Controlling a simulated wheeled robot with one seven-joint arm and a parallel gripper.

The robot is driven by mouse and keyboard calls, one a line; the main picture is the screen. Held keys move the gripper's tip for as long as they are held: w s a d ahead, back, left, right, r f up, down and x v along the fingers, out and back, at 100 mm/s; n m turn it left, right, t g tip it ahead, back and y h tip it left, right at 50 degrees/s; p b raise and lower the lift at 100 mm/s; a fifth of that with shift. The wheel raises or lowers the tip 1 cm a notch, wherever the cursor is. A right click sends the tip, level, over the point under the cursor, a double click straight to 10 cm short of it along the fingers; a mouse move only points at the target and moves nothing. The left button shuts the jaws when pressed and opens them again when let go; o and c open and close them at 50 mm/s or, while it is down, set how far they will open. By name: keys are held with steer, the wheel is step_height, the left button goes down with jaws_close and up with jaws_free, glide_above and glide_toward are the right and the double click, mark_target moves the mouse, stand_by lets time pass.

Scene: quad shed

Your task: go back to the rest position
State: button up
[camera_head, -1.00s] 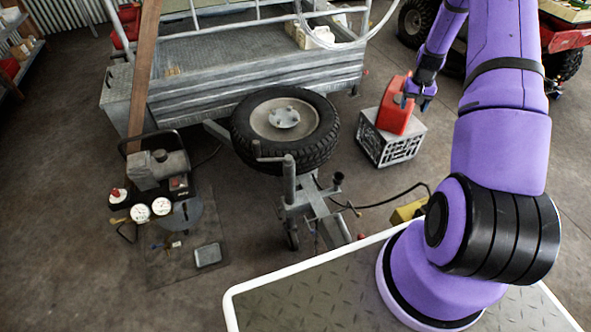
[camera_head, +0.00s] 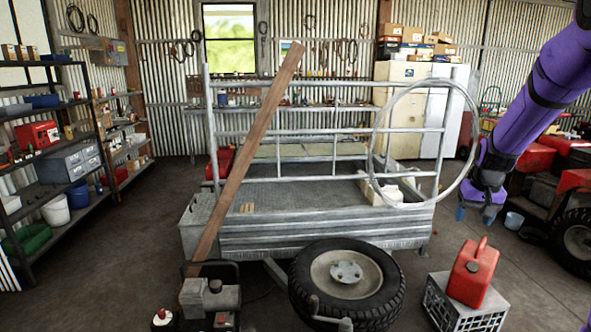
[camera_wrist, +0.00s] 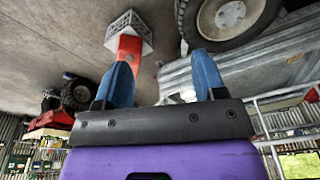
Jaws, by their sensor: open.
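My gripper (camera_head: 480,214) is at the right of the head view, raised in the air to the right of the trailer and above the red fuel can. In the wrist view my gripper (camera_wrist: 160,82) shows two blue fingers spread apart with nothing between them. The red fuel can (camera_head: 471,273) stands upright on a grey crate (camera_head: 463,312), clear of my gripper. In the wrist view the can (camera_wrist: 129,49) is partly hidden behind one finger, with the crate (camera_wrist: 131,29) beyond it.
A metal trailer (camera_head: 330,235) with a spare wheel (camera_head: 347,282) fills the middle. A wooden plank (camera_head: 245,155) leans across it. A red quad (camera_head: 570,190) stands at the right. Shelves (camera_head: 60,150) line the left wall. Floor is open between shelves and trailer.

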steer(key=s+a+r+n+t, duration=0.2)
steer(key=s+a+r, duration=1.2)
steer(key=a+r, duration=0.15)
steer(key=s+a+r+n, duration=0.1)
steer(key=s+a, duration=0.2)
steer(key=s, duration=0.5)
steer(key=s+a+r+n+t, duration=0.1)
steer(key=s+a, duration=0.3)
steer(key=s, duration=0.4)
steer(key=shift+s, duration=0.35)
steer(key=shift+c, duration=0.2)
